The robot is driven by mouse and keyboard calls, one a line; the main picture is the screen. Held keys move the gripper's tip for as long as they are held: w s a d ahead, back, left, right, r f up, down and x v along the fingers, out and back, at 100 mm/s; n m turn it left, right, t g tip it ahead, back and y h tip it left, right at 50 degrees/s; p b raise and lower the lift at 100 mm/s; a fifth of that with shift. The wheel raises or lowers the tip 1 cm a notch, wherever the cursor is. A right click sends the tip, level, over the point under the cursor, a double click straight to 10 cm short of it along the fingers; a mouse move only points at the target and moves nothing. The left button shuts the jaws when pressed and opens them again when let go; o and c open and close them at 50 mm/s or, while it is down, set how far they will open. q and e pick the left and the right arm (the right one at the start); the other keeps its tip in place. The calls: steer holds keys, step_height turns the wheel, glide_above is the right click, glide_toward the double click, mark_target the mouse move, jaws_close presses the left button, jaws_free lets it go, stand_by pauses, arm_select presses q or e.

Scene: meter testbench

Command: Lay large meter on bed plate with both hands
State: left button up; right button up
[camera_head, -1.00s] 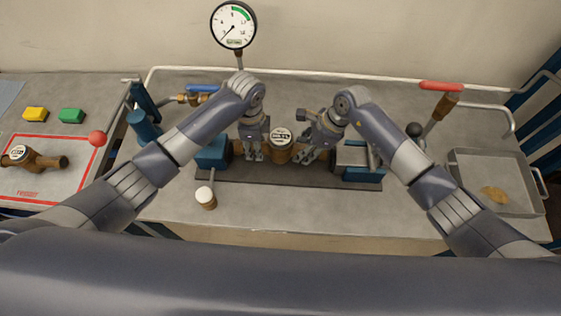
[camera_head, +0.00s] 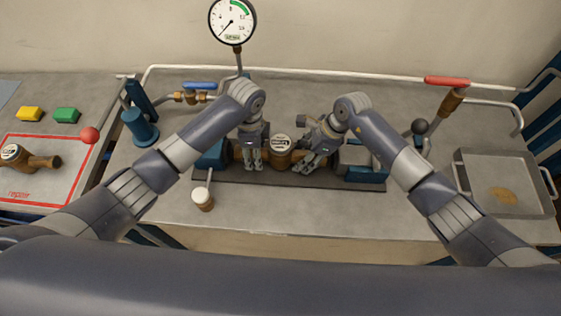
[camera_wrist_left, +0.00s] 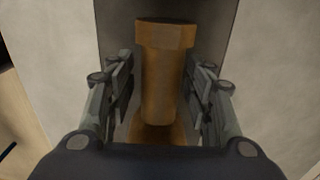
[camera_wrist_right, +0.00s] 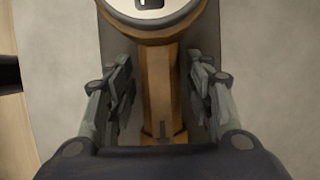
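The large meter (camera_head: 280,148), a brass body with a white round dial, lies over the dark bed plate (camera_head: 235,177) between the blue clamps. I cannot tell whether it touches the plate. My left gripper (camera_head: 253,163) is at its left pipe end; in the left wrist view the brass pipe end (camera_wrist_left: 162,75) lies between open fingers, with gaps on both sides. My right gripper (camera_head: 308,165) is at its right side; in the right wrist view the brass pipe (camera_wrist_right: 160,90) lies between open fingers, with gaps, and the dial shows in part (camera_wrist_right: 150,8).
A small white-topped brass piece (camera_head: 203,199) stands in front of the plate. A smaller meter (camera_head: 30,158) lies on the red-bordered repair area at left. A grey tray (camera_head: 510,170) is at right. A pressure gauge (camera_head: 232,20) and red-handled valve (camera_head: 447,81) stand behind.

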arm_select(q)
step_height(320, 180, up, 11)
steer(key=shift+f, duration=0.1)
arm_select(e)
steer(key=shift+d+r, duration=0.1)
steer(key=shift+r, duration=0.05)
arm_select(q)
steer(key=shift+r, duration=0.6)
arm_select(e)
steer(key=v, duration=1.1)
steer(key=shift+d+r, duration=0.15)
steer(key=shift+r, duration=0.15)
